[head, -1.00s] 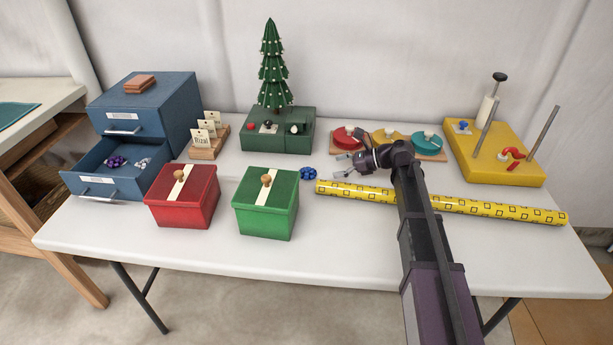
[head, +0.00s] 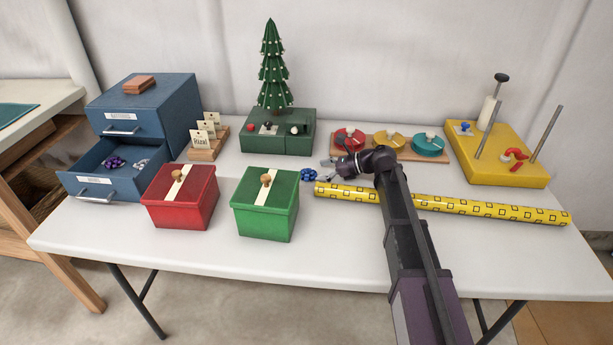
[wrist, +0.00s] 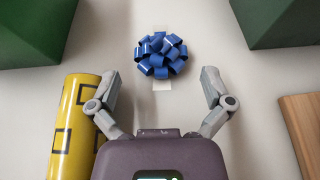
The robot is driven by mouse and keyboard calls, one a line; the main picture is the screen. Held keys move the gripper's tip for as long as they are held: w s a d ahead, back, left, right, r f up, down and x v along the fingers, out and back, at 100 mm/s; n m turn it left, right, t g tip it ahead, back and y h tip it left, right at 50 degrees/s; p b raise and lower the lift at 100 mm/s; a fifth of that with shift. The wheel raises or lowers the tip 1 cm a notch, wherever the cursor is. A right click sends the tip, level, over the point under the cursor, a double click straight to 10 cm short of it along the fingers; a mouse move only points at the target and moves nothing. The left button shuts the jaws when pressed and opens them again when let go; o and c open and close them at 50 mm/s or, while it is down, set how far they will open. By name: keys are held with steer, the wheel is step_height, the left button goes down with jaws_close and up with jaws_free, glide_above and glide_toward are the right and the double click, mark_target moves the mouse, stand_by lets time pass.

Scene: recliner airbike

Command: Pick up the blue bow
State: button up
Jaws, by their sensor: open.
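The blue bow (head: 309,174) lies on the white table, right of the green box and just left of the end of the yellow roll. In the wrist view the bow (wrist: 161,55) is a cluster of shiny blue loops on a pale strip. My gripper (head: 327,171) is just to the right of the bow in the head view. In the wrist view my gripper (wrist: 160,82) is open, with its fingers spread apart and the bow centred ahead, beyond the fingertips. Nothing is between the fingers.
The yellow wrapping roll (head: 485,207) lies beside my gripper and under my arm. The green box (head: 265,208) and red box (head: 180,200) stand left. A green tree base (head: 275,140) and a wooden board (head: 440,155) stand behind. The blue drawer (head: 100,188) is open.

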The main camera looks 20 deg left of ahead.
mark_target(316, 172)
steer(key=shift+b+x, duration=0.4)
steer(key=shift+x, duration=1.15)
steer(key=c, duration=0.6)
